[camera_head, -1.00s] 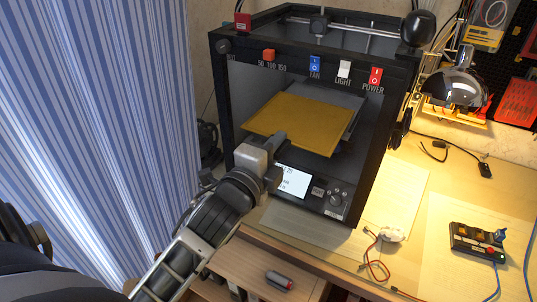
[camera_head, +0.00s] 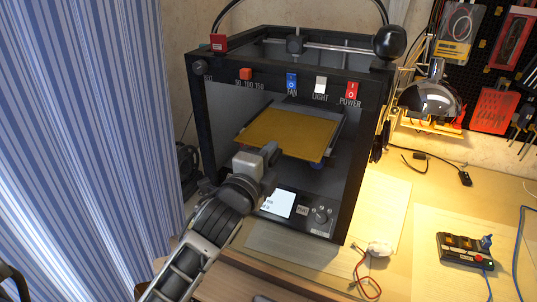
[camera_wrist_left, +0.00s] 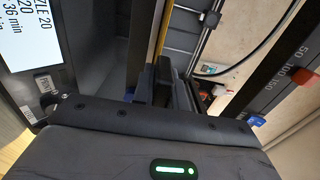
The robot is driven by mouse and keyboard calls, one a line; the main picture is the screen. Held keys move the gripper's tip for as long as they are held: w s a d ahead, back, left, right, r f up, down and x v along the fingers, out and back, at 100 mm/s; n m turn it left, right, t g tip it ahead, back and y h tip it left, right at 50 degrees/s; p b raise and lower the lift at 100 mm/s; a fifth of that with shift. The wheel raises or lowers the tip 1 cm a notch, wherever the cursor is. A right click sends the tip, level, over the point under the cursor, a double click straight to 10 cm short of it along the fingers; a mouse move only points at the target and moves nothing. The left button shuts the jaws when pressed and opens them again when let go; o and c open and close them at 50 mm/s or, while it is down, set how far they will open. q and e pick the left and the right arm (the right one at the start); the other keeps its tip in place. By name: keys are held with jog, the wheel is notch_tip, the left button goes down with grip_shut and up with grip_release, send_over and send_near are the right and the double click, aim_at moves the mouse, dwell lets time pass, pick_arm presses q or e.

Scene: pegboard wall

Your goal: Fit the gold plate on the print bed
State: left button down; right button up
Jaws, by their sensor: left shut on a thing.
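The gold plate (camera_head: 290,134) is inside the open front of the black printer and lies nearly level. My left gripper (camera_head: 270,153) is shut on its front edge, near the front left corner. The print bed (camera_head: 339,126) shows as a grey strip along the plate's right side; the plate covers most of it. I cannot tell whether the plate touches the bed. In the left wrist view the plate (camera_wrist_left: 161,30) is a thin gold edge running up from the dark fingers (camera_wrist_left: 160,78). My right gripper is not in view.
The printer frame (camera_head: 358,165) stands close around the plate, with a switch row above and a lit screen (camera_head: 278,203) below. A lamp (camera_head: 430,97) stands to the right. A white device with a red cable (camera_head: 368,270) and a switch box (camera_head: 466,250) lie on the table.

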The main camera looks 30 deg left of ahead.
pick_arm(q)
jog(key=shift+r, duration=0.1)
jog(key=shift+s, duration=0.1)
dwell(0.4)
jog(key=c, duration=1.3)
grip_release()
jog(key=o, duration=1.3)
